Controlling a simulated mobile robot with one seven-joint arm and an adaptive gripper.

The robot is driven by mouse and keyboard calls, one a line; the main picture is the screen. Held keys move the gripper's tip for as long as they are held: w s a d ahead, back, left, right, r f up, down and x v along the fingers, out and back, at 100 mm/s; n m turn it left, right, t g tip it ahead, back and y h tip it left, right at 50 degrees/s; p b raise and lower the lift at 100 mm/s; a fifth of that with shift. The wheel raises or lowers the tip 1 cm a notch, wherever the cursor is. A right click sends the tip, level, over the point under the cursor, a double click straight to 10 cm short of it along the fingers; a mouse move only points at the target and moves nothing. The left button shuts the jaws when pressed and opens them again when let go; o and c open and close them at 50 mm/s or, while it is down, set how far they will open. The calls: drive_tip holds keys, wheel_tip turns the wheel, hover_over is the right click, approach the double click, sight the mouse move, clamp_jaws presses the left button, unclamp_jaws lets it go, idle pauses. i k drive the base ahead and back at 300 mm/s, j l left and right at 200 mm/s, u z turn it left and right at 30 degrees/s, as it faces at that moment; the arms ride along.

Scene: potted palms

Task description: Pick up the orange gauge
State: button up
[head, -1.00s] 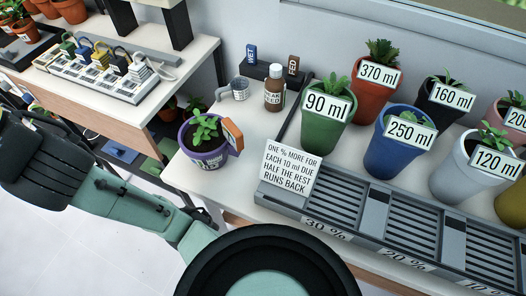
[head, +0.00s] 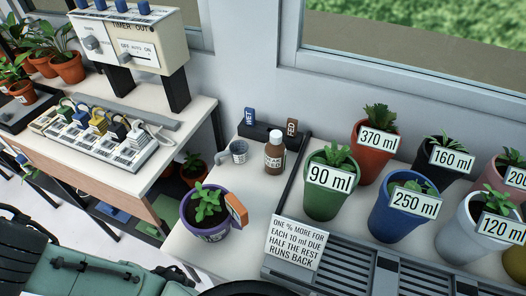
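The orange gauge (head: 236,209) is a small orange block at the right rim of a purple pot (head: 204,234) with a green plant in it. The pot stands on the near left part of the white table. Whether the gauge is stuck in the soil or fixed to the rim, I cannot tell. Part of my arm shows along the lower left edge, apart from the pot. My gripper's fingers are not in view.
A grey cup (head: 238,152), a brown bottle (head: 274,156) and a dark rack with WET (head: 250,117) and FED (head: 291,128) tags stand behind the pot. Labelled pots, such as a green one (head: 323,203), and a slatted tray (head: 345,262) are right. A power strip (head: 92,141) is left.

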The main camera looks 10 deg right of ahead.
sight(239, 212)
drive_tip(key=k+l+u, duration=0.1)
drive_tip(key=u, duration=0.3)
drive_tip(key=k+u, duration=0.25)
drive_tip(key=u, duration=0.2)
drive_tip(key=k+u, duration=0.2)
drive_tip(key=u, duration=0.2)
